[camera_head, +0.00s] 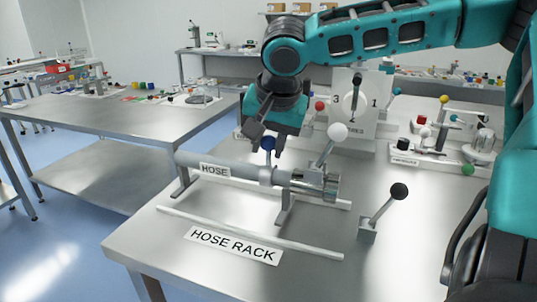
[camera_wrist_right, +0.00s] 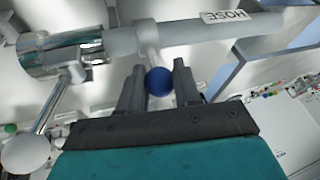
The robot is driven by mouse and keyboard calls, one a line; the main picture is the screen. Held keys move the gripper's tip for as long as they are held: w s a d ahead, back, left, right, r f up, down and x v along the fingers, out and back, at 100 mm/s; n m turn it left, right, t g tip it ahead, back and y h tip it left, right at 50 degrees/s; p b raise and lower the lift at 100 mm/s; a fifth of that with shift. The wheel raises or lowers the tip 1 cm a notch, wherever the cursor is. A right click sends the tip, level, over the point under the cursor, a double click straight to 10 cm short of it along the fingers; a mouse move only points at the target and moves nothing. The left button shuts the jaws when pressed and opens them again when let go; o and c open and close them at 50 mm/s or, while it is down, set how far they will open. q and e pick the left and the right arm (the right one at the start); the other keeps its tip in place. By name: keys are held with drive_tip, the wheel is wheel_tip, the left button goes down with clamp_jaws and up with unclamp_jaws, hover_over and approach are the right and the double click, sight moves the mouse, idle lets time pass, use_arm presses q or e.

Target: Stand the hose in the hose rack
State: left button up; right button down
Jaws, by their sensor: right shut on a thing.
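The hose (camera_head: 230,169) is a grey tube labelled HOSE, held level, with a metal coupling (camera_head: 318,183) at its right end and a blue ball (camera_head: 268,143) on a short stem on top. A lever with a white ball (camera_head: 337,132) rises from the coupling. My right gripper (camera_head: 268,137) comes from above and is shut on the blue ball; the right wrist view shows the ball (camera_wrist_right: 159,82) between the fingers (camera_wrist_right: 158,76). Legs show under the hose. The hose rack (camera_head: 250,233) has two pale rails on the table. Whether the legs touch the table is unclear. My left gripper is out of view.
A black-ball lever (camera_head: 398,191) on a small block stands right of the rack. Fixtures with coloured balls (camera_head: 440,145) stand at the back right.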

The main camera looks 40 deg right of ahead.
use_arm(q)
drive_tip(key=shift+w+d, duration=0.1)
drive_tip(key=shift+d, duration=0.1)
use_arm(e)
drive_tip(key=shift+f, duration=0.85)
drive_tip(key=c, duration=0.8)
unclamp_jaws()
drive_tip(key=shift+f, duration=0.1)
drive_tip(key=shift+r, duration=0.35)
use_arm(q)
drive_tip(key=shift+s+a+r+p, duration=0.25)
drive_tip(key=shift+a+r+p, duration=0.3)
drive_tip(key=shift+p, duration=0.65)
use_arm(e)
drive_tip(key=v, duration=1.1)
drive_tip(key=shift+s+a+r, duration=0.15)
drive_tip(key=shift+s+r, duration=0.05)
drive_tip(key=shift+r, duration=0.05)
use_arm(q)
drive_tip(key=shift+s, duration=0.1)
